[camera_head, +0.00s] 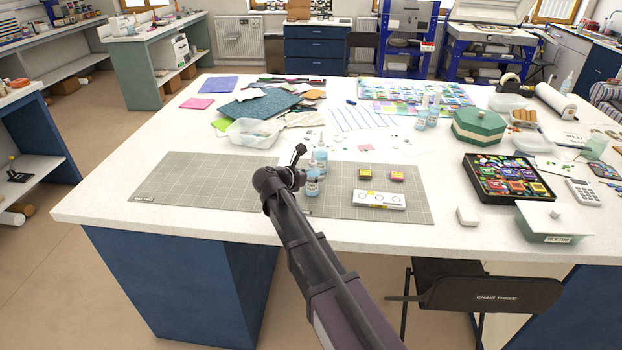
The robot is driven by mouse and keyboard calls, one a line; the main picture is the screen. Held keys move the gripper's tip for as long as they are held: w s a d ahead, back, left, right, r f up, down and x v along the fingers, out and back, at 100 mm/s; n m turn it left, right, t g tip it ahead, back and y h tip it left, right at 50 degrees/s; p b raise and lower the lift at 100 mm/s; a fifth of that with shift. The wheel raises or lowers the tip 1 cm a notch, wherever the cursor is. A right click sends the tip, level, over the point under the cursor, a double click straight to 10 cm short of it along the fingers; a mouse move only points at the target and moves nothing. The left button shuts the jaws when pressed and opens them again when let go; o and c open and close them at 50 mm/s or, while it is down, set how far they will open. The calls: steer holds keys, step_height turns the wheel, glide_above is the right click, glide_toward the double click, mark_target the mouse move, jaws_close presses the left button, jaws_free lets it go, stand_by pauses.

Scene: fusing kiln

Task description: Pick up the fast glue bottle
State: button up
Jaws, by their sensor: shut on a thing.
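My gripper (304,179) is above the near middle of the white table, at the left edge of a small light-blue bottle (313,186). It is shut on this bottle, though the fingers are small and partly hidden by my own wrist. A second similar bottle (320,157) with a pointed nozzle stands just behind it. The labels are too small to read, so I cannot tell which is the fast glue. Two more light-blue bottles (421,119) (434,115) stand farther back to the right.
Grey cutting mats (190,185) lie on the table (100,200). A clear tub (252,140) is behind left. A black tray (470,188) and green box (479,135) are right.

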steer(key=shift+r, duration=0.1)
step_height(320, 180, up, 3)
steer(key=p, duration=0.3)
steer(key=shift+f, duration=0.2)
steer(key=s+d+r+p, duration=0.1)
steer(key=s+d, duration=0.2)
steer(key=s, duration=0.4)
steer(key=s+d+r+p, duration=0.1)
steer(key=s+d, duration=0.3)
steer(key=s, duration=0.3)
steer(key=shift+s, duration=0.2)
steer(key=o, duration=0.7)
steer(key=shift+c, duration=0.2)
steer(key=shift+a, duration=0.1)
